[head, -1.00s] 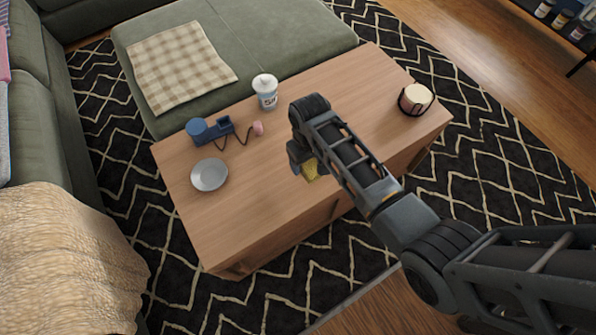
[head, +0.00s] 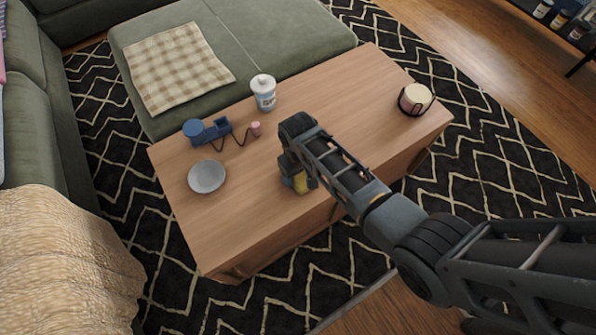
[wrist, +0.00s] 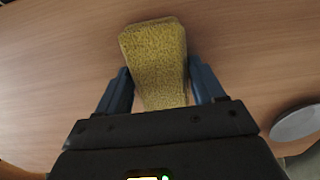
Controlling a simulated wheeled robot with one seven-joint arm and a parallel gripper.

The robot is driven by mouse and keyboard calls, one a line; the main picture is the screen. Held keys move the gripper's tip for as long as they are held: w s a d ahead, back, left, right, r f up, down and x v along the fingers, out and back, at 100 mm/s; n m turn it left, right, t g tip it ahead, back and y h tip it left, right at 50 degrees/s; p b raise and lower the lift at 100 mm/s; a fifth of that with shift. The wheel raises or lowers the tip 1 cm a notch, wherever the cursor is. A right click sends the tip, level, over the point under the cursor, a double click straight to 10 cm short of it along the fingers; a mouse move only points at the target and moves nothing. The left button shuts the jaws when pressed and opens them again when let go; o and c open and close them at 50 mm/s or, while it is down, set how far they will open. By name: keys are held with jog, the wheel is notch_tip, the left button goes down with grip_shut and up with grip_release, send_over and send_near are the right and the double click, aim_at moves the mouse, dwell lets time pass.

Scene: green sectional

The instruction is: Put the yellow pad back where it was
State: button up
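The yellow pad (head: 303,183) is a rough, sponge-like block at the end of my arm, over the front middle of the wooden table (head: 240,210). In the wrist view the yellow pad (wrist: 157,62) sits between the two blue fingers of my gripper (wrist: 160,82), which bear on its two sides. It sticks out past the fingertips. In the head view my gripper (head: 296,176) points down at the table and partly hides the pad. I cannot tell whether the pad touches the tabletop.
A grey dish (head: 207,177), a blue device (head: 206,132) with a corded pink piece (head: 256,129), and a white lidded cup (head: 264,93) stand to the left. A dark-banded candle jar (head: 415,99) stands far right. The table's front middle is otherwise bare.

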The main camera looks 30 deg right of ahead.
jog(key=o, duration=0.4)
notch_tip(320, 180, up, 12)
jog(key=p, duration=0.3)
jog(key=shift+r, duration=0.15)
jog(key=s+a+f+t, duration=0.1)
jog(key=s+t, duration=0.2)
jog(key=s, duration=0.6)
jog(key=s+a+t, duration=0.2)
jog(key=s+t, duration=0.2)
jog(key=s, duration=0.4)
jog(key=s+d+r+t, duration=0.1)
jog(key=s+r+t, duration=0.1)
jog(key=s+r, duration=0.3)
jog(key=s+d+r+t, duration=0.1)
jog(key=s+r+t, duration=0.2)
jog(key=r, duration=1.1)
jog(key=s+d+r+t, duration=0.1)
jog(key=s+r+t, duration=0.2)
jog(key=s+r, duration=0.5)
jog(key=shift+s+r, duration=0.1)
jog(key=shift+r, duration=0.6)
